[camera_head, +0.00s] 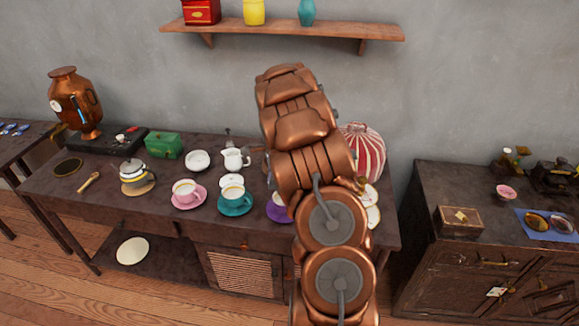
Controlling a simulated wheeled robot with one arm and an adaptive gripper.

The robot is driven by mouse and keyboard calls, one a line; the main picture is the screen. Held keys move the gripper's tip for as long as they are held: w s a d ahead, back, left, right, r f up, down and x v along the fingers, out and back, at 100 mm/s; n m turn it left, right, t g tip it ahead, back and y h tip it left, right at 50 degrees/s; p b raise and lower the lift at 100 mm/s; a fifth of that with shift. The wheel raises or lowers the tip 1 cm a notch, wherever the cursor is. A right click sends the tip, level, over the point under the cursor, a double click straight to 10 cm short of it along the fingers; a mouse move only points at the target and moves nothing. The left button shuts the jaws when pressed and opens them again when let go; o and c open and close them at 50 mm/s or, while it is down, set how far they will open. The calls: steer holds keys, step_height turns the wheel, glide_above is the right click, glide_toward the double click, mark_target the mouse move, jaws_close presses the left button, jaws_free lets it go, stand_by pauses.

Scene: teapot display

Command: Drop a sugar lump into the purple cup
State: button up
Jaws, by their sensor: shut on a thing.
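The purple saucer (276,212) shows on the table to the left of my arm. Only a pale edge of the purple cup (279,199) shows above it; the rest is hidden behind my arm. My copper-coloured arm reaches up over the table's right part. My gripper is hidden behind the arm, so its fingers and anything in them cannot be seen. No sugar lump can be made out. A white bowl (197,160) stands further back on the table; its contents are unclear.
A teal cup (232,194) and a pink cup (186,188) stand on saucers to the left. A red-and-white striped vase (365,149) is right of my arm.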

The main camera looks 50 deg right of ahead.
steer(key=s+d+m, duration=0.3)
steer(key=d+m, duration=0.1)
steer(key=d, duration=0.1)
steer(key=shift+w+f+b, duration=0.1)
steer(key=shift+f+b, duration=0.6)
steer(key=shift+f, duration=1.85)
steer(key=shift+h, duration=0.3)
steer(key=o, duration=0.7)
steer(key=shift+r, duration=0.1)
steer(key=r, duration=0.4)
steer(key=s+r, duration=0.1)
steer(key=r, duration=0.2)
steer(key=d+r, duration=0.1)
steer(key=r, duration=0.3)
steer(key=shift+s+r, duration=0.2)
steer(key=shift+r, duration=0.15)
